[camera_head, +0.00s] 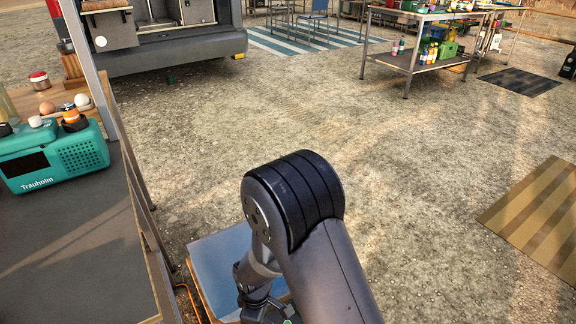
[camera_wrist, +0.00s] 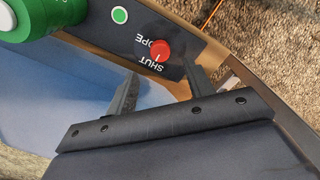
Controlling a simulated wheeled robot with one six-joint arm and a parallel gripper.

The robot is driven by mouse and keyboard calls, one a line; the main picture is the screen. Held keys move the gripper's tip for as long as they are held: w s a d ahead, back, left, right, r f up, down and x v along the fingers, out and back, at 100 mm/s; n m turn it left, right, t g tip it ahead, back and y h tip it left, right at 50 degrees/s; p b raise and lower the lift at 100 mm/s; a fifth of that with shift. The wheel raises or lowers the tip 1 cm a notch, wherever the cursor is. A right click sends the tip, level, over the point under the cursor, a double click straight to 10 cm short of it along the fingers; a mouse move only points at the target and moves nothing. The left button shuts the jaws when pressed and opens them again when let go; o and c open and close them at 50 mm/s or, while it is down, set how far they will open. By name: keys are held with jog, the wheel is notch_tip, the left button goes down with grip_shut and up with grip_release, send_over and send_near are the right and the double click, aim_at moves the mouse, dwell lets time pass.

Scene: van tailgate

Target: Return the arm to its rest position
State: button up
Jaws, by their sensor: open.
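My gripper (camera_wrist: 162,72) shows in the wrist view with its two dark fingers apart and nothing between them. The fingers point toward a dark panel (camera_wrist: 205,62) with a red button or knob (camera_wrist: 160,51) and a green button (camera_wrist: 120,15). The panel's lettering reads "SHUT" and, partly cut off, "OPE". In the head view my arm is bent, with its elbow high at the centre and its lower part reaching down over a blue surface (camera_head: 213,262). The fingertips are hidden there.
A counter (camera_head: 75,250) with a teal radio (camera_head: 50,155) stands close on the left beside a post. A metal table (camera_head: 408,60) with bottles stands at the back right. A striped mat (camera_head: 535,215) lies at the right. The gravel between is open.

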notch_tip(320, 180, up, 4)
jog(key=p, duration=0.1)
notch_tip(320, 180, down, 11)
jog(key=b, duration=0.5)
jog(key=shift+f, duration=0.2)
jog(key=shift+r+m+p, duration=0.3)
jog(key=shift+r+m, duration=0.05)
jog(key=shift+m, duration=0.45)
jog(key=m, duration=0.8)
jog(key=shift+m+b, duration=0.3)
jog(key=shift+b, duration=0.05)
jog(key=m, duration=0.3)
jog(key=shift+m, duration=0.4)
jog(key=m, duration=0.4)
jog(key=shift+b, duration=0.4)
jog(key=shift+r, duration=0.55)
